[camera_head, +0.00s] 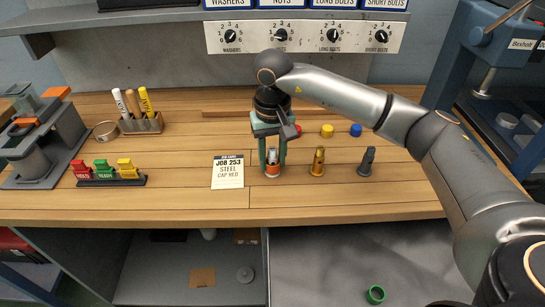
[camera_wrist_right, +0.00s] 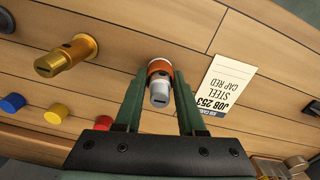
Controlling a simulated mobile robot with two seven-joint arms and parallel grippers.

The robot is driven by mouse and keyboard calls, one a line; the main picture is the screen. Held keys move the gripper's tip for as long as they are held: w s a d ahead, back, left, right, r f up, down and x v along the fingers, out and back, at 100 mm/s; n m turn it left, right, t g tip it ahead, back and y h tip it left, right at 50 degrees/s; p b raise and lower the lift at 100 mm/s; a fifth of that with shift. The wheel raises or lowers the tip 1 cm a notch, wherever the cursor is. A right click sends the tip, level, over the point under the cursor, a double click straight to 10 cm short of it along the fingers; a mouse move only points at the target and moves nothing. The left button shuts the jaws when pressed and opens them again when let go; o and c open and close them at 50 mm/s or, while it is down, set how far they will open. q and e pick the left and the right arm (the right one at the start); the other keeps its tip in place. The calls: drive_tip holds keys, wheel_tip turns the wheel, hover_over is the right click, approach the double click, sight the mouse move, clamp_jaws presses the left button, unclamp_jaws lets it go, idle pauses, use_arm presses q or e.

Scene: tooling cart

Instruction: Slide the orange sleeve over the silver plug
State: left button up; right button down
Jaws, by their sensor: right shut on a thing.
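The silver plug (camera_head: 271,154) stands upright on the wooden bench. It also shows in the right wrist view (camera_wrist_right: 160,95), with its slotted end toward the camera. The orange sleeve (camera_head: 272,169) is around the plug low down, near the bench top; in the right wrist view the sleeve (camera_wrist_right: 159,67) rings the plug, whose end sticks out of it. My right gripper (camera_head: 272,165) points straight down, its green fingers on both sides of the sleeve, shut on it. Whether the sleeve is fully seated cannot be told. My left gripper is not in view.
A brass plug (camera_head: 318,162) and a dark grey plug (camera_head: 367,162) stand to the right. Yellow (camera_head: 327,131), blue (camera_head: 356,130) and red (camera_head: 294,131) caps sit behind. A job card (camera_head: 228,172) lies left. A green ring (camera_head: 375,294) lies below the bench.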

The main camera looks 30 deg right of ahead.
sight(273, 148)
unclamp_jaws()
idle(0.5)
idle(0.5)
drive_tip(key=shift+r+p, duration=0.35)
drive_tip(key=shift+r, duration=0.15)
drive_tip(key=shift+r+p, duration=0.3)
drive_tip(key=shift+r, duration=0.2)
drive_tip(key=shift+r+p, duration=0.65)
drive_tip(key=shift+r, duration=0.35)
wheel_tip(273, 148, up, 11)
drive_tip(key=p, duration=0.6)
drive_tip(key=shift+f+p, duration=0.2)
drive_tip(key=shift+p, duration=0.2)
